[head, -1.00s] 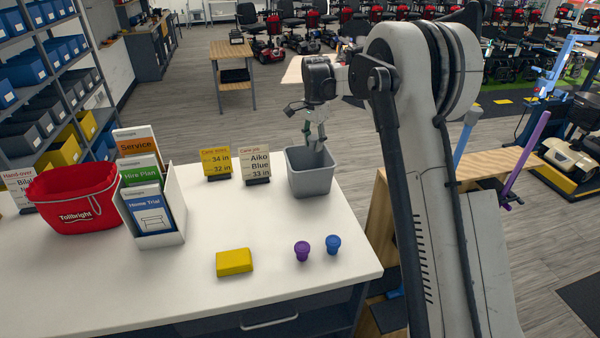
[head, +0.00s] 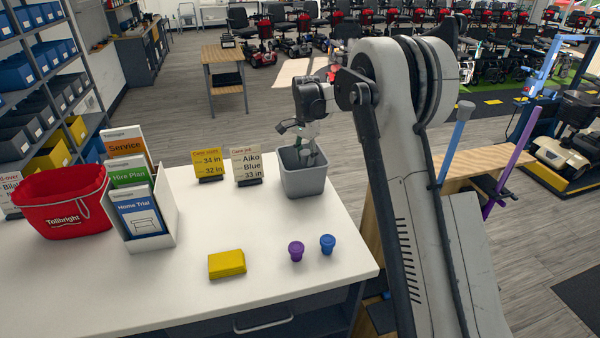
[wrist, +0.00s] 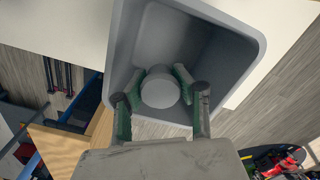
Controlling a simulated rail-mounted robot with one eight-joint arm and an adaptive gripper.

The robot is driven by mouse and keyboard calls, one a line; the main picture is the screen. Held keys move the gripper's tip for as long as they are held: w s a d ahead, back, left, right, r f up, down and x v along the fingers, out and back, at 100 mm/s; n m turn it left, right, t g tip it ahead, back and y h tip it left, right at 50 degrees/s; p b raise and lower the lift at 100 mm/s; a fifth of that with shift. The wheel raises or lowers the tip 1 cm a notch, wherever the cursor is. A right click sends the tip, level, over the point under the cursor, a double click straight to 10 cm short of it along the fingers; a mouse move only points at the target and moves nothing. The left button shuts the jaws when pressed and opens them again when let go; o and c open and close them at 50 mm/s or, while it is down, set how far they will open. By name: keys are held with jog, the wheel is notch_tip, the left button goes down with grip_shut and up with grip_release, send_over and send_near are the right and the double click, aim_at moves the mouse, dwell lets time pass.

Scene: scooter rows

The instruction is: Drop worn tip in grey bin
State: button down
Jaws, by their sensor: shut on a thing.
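The grey bin (head: 304,182) stands on the white counter near its far right corner. My gripper (head: 306,156) points down into the bin's mouth, with its fingertips below the rim. In the wrist view my gripper (wrist: 160,88) is shut on a round grey tip, the worn tip (wrist: 160,90). The tip is held inside the bin walls (wrist: 255,45), above the floor of the bin. In the head view the tip is hidden by the bin and fingers.
A purple tip (head: 296,251), a blue tip (head: 328,244) and a yellow block (head: 227,264) sit at the counter's front. Two signs (head: 247,166) stand left of the bin. A leaflet holder (head: 160,215) and red bucket (head: 62,203) are farther left.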

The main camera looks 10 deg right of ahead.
jog(key=c, duration=1.3)
grip_release()
jog(key=shift+r, duration=0.1)
notch_tip(320, 180, up, 12)
jog(key=shift+f, duration=0.1)
